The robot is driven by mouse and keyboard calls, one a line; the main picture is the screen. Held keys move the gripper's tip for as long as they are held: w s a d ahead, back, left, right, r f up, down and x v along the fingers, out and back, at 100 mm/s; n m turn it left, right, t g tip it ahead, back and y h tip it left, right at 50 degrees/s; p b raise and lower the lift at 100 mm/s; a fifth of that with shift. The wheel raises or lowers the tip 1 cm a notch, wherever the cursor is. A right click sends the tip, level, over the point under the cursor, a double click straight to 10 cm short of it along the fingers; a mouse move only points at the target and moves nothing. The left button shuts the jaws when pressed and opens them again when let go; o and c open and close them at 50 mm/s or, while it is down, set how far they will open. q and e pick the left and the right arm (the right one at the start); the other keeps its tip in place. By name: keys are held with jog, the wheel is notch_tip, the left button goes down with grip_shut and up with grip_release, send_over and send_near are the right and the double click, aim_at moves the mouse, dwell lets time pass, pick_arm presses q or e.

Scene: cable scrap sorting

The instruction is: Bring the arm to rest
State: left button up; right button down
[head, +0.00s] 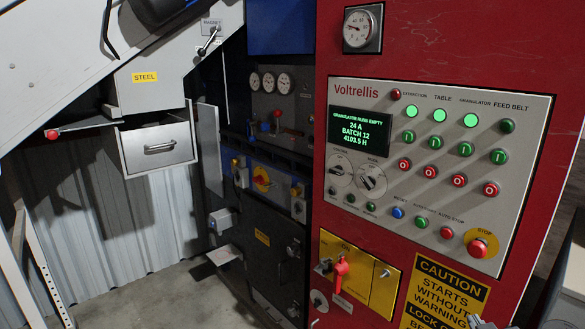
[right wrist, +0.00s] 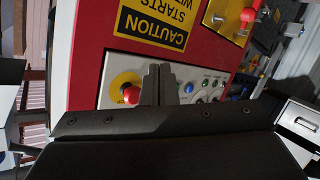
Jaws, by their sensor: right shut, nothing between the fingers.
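My right gripper shows in the right wrist view (right wrist: 158,84) with its two dark fingers together and nothing between them. The red machine panel is behind the fingers, with the red stop button (right wrist: 131,94) just left of them; I cannot tell the gap. The rest of the arm is out of the frame. My left gripper is not in view.
The red machine (head: 470,45) fills the right side, with a control panel (head: 380,95) and a red-handled switch on a yellow plate (head: 375,280). A grey drawer (head: 158,165) under a STEEL label sits at left. Bare floor (head: 150,295) shows at lower left.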

jog(key=s+a+f+m+g+y, duration=0.1)
jog(key=s+a+f+g, duration=0.15)
jog(key=s+f, duration=0.5)
jog(key=s+a+f+g, duration=0.2)
jog(key=s+f+g, duration=0.2)
jog(key=s, duration=0.7)
jog(key=s+a+f+m+g+y, duration=0.1)
jog(key=s+a+f+g, duration=0.1)
jog(key=s+f+g, duration=0.5)
jog(key=s+d+f+t+b, duration=0.1)
jog(key=s+f+t+b, duration=0.15)
jog(key=f, duration=2.65)
jog(key=s+f+g+b, duration=0.2)
jog(key=s+f+b, duration=0.1)
jog(key=s+f, duration=1.2)
jog(key=shift+a+f+y, duration=0.4)
jog(key=shift+a+f, duration=0.05)
jog(key=shift+f, duration=0.3)
